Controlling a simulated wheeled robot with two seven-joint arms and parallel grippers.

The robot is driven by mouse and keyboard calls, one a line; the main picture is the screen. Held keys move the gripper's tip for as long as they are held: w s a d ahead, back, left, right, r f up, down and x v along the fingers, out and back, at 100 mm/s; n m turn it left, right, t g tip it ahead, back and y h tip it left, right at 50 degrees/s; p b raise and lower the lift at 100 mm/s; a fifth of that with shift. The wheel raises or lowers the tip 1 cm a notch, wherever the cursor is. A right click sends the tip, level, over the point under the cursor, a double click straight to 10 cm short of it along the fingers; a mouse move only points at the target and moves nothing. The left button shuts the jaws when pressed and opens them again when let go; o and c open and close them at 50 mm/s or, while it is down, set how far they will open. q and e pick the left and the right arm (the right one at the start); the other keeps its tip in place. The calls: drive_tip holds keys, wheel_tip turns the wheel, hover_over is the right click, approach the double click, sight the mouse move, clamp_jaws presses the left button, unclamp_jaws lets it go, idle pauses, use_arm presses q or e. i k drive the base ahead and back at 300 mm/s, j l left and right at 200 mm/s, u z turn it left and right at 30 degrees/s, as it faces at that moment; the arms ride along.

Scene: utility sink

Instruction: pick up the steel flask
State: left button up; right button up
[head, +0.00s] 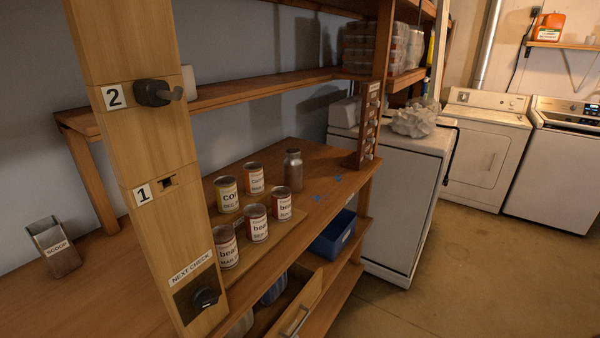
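The steel flask (293,170) stands upright on the wooden shelf top, toward its back and right of the cans. It is a grey metal bottle with a narrower neck and cap. Nothing touches it that I can see. Neither of my grippers shows in the head view.
Several labelled cans (256,222) stand on a board left of and in front of the flask. A blue bin (333,233) is below. Floor (460,280) is clear at right.

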sight(294, 164)
drive_tip(key=i+l+u, duration=0.1)
drive_tip(key=l, duration=0.3)
drive_tip(key=i+l+u, duration=0.15)
drive_tip(key=i+l, duration=0.15)
drive_tip(key=l, duration=0.15)
drive_tip(key=i+l+u, duration=0.1)
drive_tip(key=l, duration=0.3)
drive_tip(key=i+l+u, duration=0.1)
drive_tip(key=i+l, duration=0.15)
drive_tip(key=l, duration=0.25)
drive_tip(key=i+l+u, duration=0.15)
drive_tip(key=l, duration=0.3)
drive_tip(key=i+l+u, duration=0.1)
drive_tip(key=l, duration=0.35)
drive_tip(key=i+l+u, duration=0.1)
drive_tip(key=l, duration=0.4)
drive_tip(key=l+u, duration=0.15)
drive_tip(key=l, duration=0.35)
drive_tip(key=i, duration=0.05)
